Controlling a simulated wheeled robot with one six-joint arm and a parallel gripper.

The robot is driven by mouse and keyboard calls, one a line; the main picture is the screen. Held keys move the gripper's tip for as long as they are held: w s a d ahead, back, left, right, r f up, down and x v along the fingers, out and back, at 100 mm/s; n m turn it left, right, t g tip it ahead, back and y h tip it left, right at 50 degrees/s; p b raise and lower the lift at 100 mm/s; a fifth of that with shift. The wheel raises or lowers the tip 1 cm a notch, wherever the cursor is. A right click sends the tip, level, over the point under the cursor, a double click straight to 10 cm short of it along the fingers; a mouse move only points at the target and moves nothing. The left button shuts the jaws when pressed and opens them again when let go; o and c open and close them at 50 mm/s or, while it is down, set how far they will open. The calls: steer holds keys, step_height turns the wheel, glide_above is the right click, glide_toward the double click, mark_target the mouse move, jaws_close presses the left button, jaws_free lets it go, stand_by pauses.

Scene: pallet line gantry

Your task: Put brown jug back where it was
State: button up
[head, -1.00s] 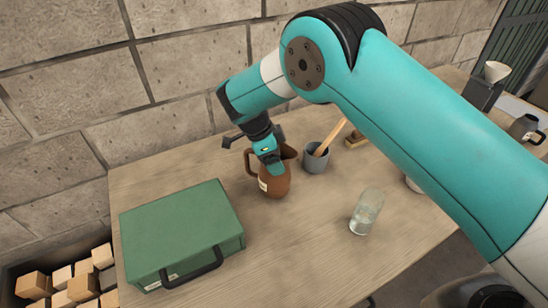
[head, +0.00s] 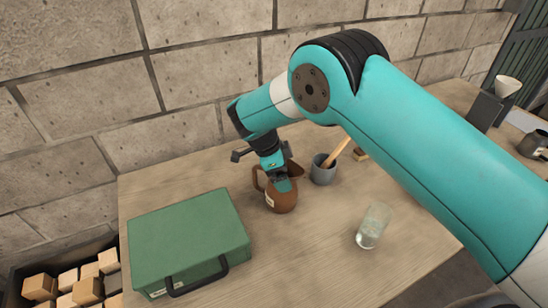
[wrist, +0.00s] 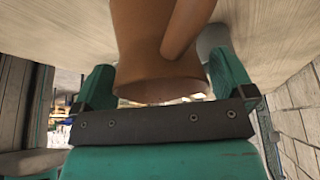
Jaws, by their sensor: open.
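The brown jug (head: 284,202) stands upright on the wooden table, right of the green case, with its handle toward the left and a pale label on its front. My gripper (head: 281,184) is over its top from above, with the fingers partly covering it. In the wrist view my open gripper (wrist: 163,82) has one teal finger on each side of the jug (wrist: 150,50). The jug's rim faces the palm and its handle runs along the body. I cannot tell whether either finger touches it.
A grey cup (head: 322,172) with a wooden utensil stands close behind right of the jug. A clear glass (head: 372,226) stands front right. The green case (head: 188,240) lies at left. A stone wall (head: 190,85) rises behind. Small blocks (head: 85,290) fill a bin at lower left.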

steer(key=b+v, duration=0.2)
steer(key=v, duration=0.9)
steer(key=shift+r, duration=0.25)
steer(key=s+d+r+n+y, duration=0.3)
steer(key=s+d+r+n, duration=0.5)
steer(key=d+r+n, duration=0.4)
steer(key=s+d+r+n+y, duration=0.1)
steer(key=s+n+y, duration=0.4)
steer(key=s+n, duration=0.8)
steer(key=s+r, duration=0.1)
steer(key=s, duration=0.8)
steer(key=shift+s+d+y, duration=0.3)
steer(key=shift+s, duration=0.05)
